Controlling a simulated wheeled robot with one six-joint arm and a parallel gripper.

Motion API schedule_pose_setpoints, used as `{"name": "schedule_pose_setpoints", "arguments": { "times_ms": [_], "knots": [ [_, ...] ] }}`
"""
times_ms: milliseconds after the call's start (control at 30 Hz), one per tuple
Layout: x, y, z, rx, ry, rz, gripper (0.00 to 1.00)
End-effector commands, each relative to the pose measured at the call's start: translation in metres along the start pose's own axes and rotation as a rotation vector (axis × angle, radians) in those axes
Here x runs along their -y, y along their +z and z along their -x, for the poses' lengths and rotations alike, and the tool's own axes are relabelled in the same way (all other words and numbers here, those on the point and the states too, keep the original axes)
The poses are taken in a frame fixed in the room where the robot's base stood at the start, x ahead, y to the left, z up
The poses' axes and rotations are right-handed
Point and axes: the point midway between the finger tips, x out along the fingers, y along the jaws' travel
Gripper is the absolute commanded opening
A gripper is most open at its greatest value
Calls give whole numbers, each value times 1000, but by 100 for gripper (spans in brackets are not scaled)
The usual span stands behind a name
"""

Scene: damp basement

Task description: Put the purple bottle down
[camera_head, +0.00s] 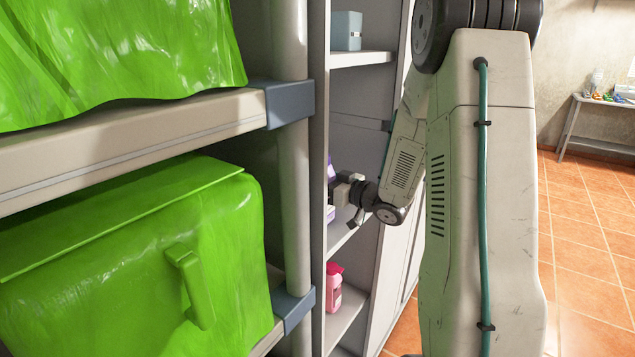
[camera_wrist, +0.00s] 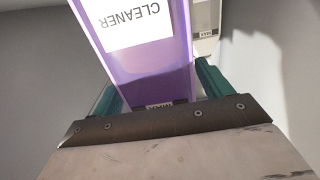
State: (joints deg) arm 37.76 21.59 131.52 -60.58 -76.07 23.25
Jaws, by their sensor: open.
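The purple bottle (camera_wrist: 150,65) with a white CLEANER label fills the middle of the wrist view. It stands between the teal fingers of my gripper (camera_wrist: 158,90), which are open, with a gap visible beside the right finger. In the head view, my gripper (camera_head: 347,190) is inside the middle compartment of the tall grey cabinet, above its shelf board (camera_head: 343,236). Only purple slivers of the bottle (camera_head: 331,168) show there, behind the cabinet's side panel. The bottle's base and its contact with the shelf are hidden.
A pink bottle (camera_head: 334,288) stands on the shelf below, and a blue-grey box (camera_head: 346,31) on the shelf above. A rack with green cases (camera_head: 130,235) stands close on the left. A small object with a label (camera_wrist: 205,33) is behind the bottle. Tiled floor (camera_head: 590,240) is open at right.

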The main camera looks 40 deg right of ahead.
Motion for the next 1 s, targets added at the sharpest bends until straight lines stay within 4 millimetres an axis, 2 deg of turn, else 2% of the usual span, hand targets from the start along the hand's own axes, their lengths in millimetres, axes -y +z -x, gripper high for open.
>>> {"name": "schedule_pose_setpoints", "arguments": {
  "times_ms": [300, 500, 700, 1000],
  "knots": [
    [-1, 0, 69, 0, 6, 0, 78],
    [-1, 0, 100, 1, 4, 0, 78],
    [0, 0, 111, 0, 1, 1, 78],
    [0, 0, 111, 0, 0, 1, 78]
  ]
}}
